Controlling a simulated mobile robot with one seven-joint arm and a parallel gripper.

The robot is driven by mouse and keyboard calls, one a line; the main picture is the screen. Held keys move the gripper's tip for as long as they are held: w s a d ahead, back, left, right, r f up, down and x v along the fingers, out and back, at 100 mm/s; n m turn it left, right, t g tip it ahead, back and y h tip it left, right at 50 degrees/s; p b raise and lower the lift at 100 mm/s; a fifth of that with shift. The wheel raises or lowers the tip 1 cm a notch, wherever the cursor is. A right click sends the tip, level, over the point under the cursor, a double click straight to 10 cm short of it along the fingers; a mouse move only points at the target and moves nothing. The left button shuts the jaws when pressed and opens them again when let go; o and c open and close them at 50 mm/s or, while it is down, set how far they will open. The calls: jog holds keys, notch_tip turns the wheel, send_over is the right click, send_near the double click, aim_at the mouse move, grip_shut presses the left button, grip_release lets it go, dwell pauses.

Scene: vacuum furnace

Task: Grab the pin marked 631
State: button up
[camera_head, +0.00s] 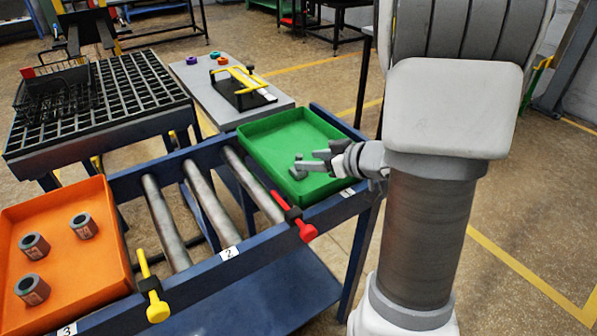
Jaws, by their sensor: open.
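My gripper (309,161) is open over the green tray (262,132), its fingers reaching left from the tray's right side. A small grey piece (298,173) shows in the tray just below and left of the fingers. I cannot tell whether they touch it, or whether it is a pin. Three grey, hollow-topped cylinders stand in the orange tray (112,215): one at the back right (84,226), one at the left (34,246) and one at the front (32,290). They carry reddish marks too small to read. I cannot tell which piece is marked 631.
The trays sit on a blue roller frame (250,245) with bare rollers between them. A red-handled lever (296,216) and a yellow-handled lever (151,288) stick out along its front rail. A slotted black table (120,90) and a grey table (200,86) stand behind.

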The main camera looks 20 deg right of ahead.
aim_at(301, 159)
jog(key=b+x, duration=0.1)
jog(key=x, duration=0.3)
jog(key=shift+w+a+b, duration=0.1)
jog(key=shift+w+b, duration=0.05)
jog(key=shift+b, duration=0.2)
jog(key=shift+w+a+f, duration=0.1)
jog(key=shift+w+a, duration=0.05)
jog(key=shift+w, duration=0.25)
grip_shut()
dwell(0.7)
